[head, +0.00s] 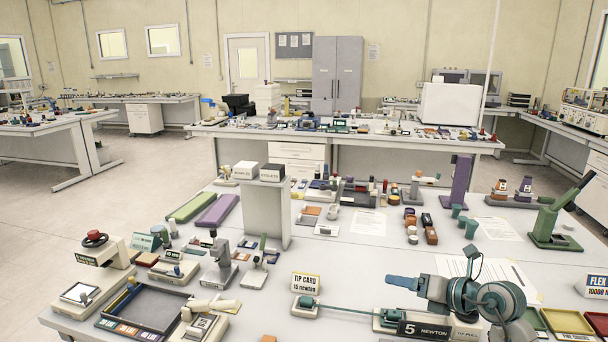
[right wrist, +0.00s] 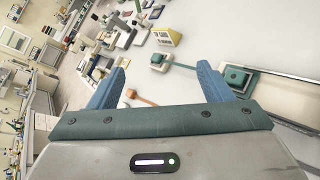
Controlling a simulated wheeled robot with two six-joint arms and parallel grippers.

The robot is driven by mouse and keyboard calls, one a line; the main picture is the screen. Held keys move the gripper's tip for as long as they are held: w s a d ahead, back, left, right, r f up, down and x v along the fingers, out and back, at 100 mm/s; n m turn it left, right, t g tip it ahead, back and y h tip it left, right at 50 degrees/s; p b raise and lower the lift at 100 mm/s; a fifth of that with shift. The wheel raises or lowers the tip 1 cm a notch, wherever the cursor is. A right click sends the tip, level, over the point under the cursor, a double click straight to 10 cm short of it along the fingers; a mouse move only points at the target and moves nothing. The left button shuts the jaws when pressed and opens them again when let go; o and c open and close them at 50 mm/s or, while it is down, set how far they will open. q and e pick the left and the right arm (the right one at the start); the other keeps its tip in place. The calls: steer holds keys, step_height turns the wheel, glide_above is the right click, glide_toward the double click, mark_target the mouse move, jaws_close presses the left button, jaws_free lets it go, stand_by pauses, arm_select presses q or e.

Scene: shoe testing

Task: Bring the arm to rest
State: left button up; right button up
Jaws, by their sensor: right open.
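My right arm (head: 487,298) reaches in at the lower right of the head view. Its gripper (head: 395,282) has blue fingers pointing left over the table, above the 5 newton tip-pull device (head: 420,328). In the right wrist view the gripper (right wrist: 162,80) has its two blue fingers wide apart, with nothing held between them. My left gripper is in neither view.
The white worktable (head: 240,308) is crowded with shoe-test devices. A tip card (head: 306,283) stands left of the gripper, and a thin green rod (head: 345,309) runs below it. A green lever press (head: 560,220) stands at the right. Papers (head: 470,268) lie behind my arm.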

steer(key=s+a+r+m+t+y, duration=0.2)
steer(key=s+a+r+t+y, duration=0.1)
steer(key=s+a+r+y, duration=0.1)
steer(key=s+d+r+m+t+h, duration=0.3)
steer(key=s+d+m+t+h, duration=0.3)
steer(key=m+t, duration=0.6)
steer(key=s+d+f+m+g+h, duration=0.4)
steer(key=s+f+m+g+h, duration=0.25)
steer(key=f+m, duration=0.35)
steer(key=s+d+f+m+g+h, duration=0.5)
steer(key=s+f+m+g+h, duration=0.15)
steer(key=f+m, duration=0.45)
steer(key=s+a+f+g+y, duration=0.3)
steer(key=s+a+f+g, duration=0.15)
steer(key=s, duration=0.25)
steer(key=s+a+f+g+y, duration=0.25)
steer(key=s+f+g, duration=0.2)
steer(key=s, duration=0.35)
step_height(320, 180, down, 32)
steer(key=s+d+m+g, duration=0.1)
steer(key=d, duration=0.2)
steer(key=s+f+g+b, duration=0.1)
steer(key=s+f, duration=1.7)
steer(key=f, duration=0.1)
steer(key=shift+d, duration=0.3)
